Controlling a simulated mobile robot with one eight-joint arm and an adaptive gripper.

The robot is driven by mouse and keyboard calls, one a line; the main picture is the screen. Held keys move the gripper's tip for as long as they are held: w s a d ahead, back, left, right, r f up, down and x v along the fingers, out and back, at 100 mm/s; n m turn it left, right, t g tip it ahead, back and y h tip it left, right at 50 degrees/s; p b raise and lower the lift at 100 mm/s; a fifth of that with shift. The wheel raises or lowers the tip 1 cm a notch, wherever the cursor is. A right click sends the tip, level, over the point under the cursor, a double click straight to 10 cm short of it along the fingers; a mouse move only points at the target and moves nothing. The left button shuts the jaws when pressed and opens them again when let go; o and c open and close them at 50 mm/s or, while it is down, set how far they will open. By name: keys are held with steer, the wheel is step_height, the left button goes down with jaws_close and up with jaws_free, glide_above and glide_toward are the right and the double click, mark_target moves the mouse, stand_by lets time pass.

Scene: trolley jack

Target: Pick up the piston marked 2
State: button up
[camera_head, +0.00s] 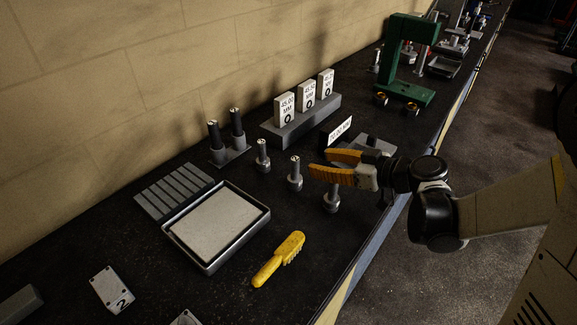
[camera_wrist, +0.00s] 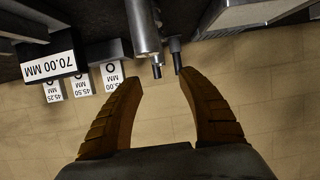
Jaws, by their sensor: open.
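Several small grey metal pistons with wider round bases stand upright on the dark bench in the head view: one at the back (camera_head: 262,155), one in the middle (camera_head: 294,173), and one in front (camera_head: 331,198) partly behind my gripper. I cannot read a number on any of them. My gripper (camera_head: 318,164) is open and empty, its orange fingers pointing left just right of the middle piston. In the wrist view, a grey metal cylinder (camera_wrist: 147,32) stands beyond the open fingertips (camera_wrist: 160,76), apart from them.
A white plate marked 2 (camera_head: 112,290) lies at lower left. A grey tray (camera_head: 207,263), yellow brush (camera_head: 278,260), two dark cylinders on a stand (camera_head: 231,156), size-marked blocks on a base (camera_head: 304,121), a 70.00 MM sign (camera_head: 340,130) and a green press (camera_head: 400,90) surround the pistons.

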mark_target(296, 158)
steer(key=b+x, duration=0.1)
steer(key=x, duration=0.2)
steer(key=b+x, duration=0.1)
steer(key=x, duration=0.2)
steer(key=b+x, duration=0.1)
steer(key=x, duration=0.3)
steer(key=shift+d+f, duration=0.2)
steer(key=shift+f, duration=0.15)
steer(key=shift+r, duration=0.1)
steer(key=shift+d, duration=0.1)
jaws_close()
